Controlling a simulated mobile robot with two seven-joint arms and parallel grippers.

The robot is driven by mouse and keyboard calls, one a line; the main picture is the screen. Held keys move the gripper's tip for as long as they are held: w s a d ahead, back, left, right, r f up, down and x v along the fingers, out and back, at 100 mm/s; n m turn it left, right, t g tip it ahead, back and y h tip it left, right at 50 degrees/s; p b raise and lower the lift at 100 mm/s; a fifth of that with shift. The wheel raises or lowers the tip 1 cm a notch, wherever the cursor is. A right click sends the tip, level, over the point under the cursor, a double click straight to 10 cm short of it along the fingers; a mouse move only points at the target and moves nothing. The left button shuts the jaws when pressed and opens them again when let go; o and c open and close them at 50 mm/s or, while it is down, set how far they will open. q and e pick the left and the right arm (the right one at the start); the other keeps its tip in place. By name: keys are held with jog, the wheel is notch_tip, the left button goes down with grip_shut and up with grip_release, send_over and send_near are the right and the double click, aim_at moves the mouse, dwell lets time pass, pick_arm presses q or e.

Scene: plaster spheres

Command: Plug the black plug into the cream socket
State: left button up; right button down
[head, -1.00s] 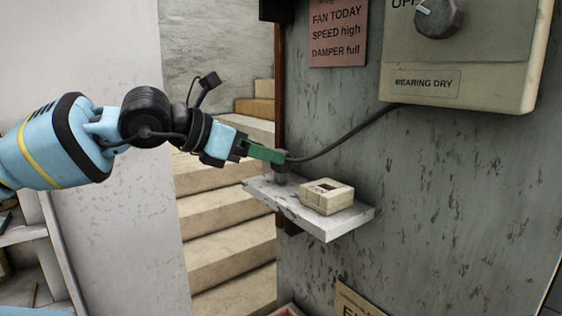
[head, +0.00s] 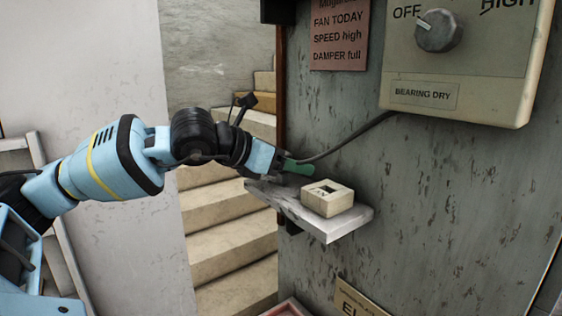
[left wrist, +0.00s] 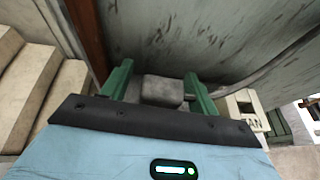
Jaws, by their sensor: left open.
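The cream socket (head: 328,200) sits on a small shelf, with a dark opening in its top. It also shows at the right in the left wrist view (left wrist: 246,112). My left gripper (head: 298,167), with green fingers, is over the shelf's left part, to the left of the socket. In the left wrist view the open fingers (left wrist: 158,73) stand on either side of the plug (left wrist: 163,90), a dark grey block. In the head view the fingers mostly hide the plug. My right gripper is not in view.
The shelf (head: 330,228) juts from a stained grey wall. A dark cable (head: 350,138) runs from the cream control box (head: 460,75) down to the gripper area. Stone steps (head: 225,255) lie behind, to the left. The shelf around the socket is otherwise clear.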

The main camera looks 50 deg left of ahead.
pick_arm(q)
jog(key=c, duration=1.1)
jog(key=shift+r, duration=0.85)
jog(key=shift+d+r, duration=0.2)
jog(key=shift+r, duration=0.9)
jog(key=s+d, duration=0.1)
jog(key=d, duration=0.3)
jog(key=s+d+p, duration=0.1)
jog(key=s+d, duration=0.1)
jog(key=d, duration=0.3)
jog(key=s+d+r, duration=0.1)
jog(key=s+d, duration=0.1)
jog(key=d, duration=0.2)
jog(key=shift+s+d, duration=0.1)
jog(key=shift+d, duration=0.15)
jog(key=shift+s+d, duration=0.2)
jog(key=shift+d, duration=0.35)
